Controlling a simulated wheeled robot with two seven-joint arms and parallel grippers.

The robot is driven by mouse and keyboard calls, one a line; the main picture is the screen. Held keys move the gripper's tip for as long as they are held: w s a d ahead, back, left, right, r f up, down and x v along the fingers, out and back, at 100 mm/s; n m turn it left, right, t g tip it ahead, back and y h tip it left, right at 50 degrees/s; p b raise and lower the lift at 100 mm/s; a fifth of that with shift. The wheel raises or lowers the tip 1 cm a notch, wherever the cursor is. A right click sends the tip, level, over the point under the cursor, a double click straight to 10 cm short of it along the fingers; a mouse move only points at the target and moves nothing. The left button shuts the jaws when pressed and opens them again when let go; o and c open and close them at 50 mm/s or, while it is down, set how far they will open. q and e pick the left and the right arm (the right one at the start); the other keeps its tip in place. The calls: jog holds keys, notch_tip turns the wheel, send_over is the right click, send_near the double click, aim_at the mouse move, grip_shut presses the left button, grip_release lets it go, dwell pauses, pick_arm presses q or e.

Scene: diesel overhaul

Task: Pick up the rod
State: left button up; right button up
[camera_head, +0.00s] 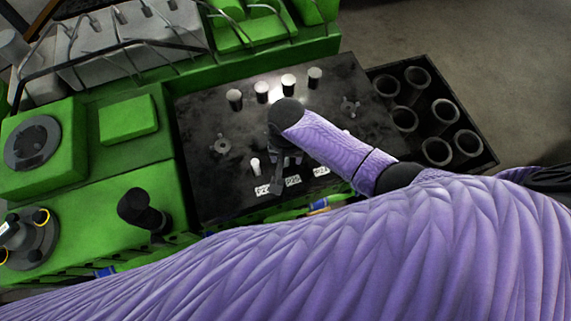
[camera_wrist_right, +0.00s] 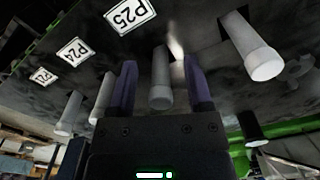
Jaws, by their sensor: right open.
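Several short upright rods stand on a dark plate (camera_head: 195,130). In the right wrist view a grey rod (camera_wrist_right: 161,92) with a paler end stands between the two fingers of my right gripper (camera_wrist_right: 162,80). The fingers are open, one on each side of it, and whether either touches it I cannot tell. In the head view my right gripper (camera_head: 282,170) is over the front part of the plate, and my own wrist hides most of it and that rod. A white rod (camera_head: 255,166) shows to its left. My left gripper is not in view.
Pale-topped dark pegs (camera_head: 262,92) stand in a row at the plate's back. White labels (camera_head: 293,181) lie along its front; one reads P25 (camera_wrist_right: 130,13). A black crate (camera_head: 486,160) of hollow cylinders is at the right. Green machinery (camera_head: 60,185) fills the left.

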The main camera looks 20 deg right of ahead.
jog(key=shift+f, duration=0.1)
grip_shut()
dwell(0.4)
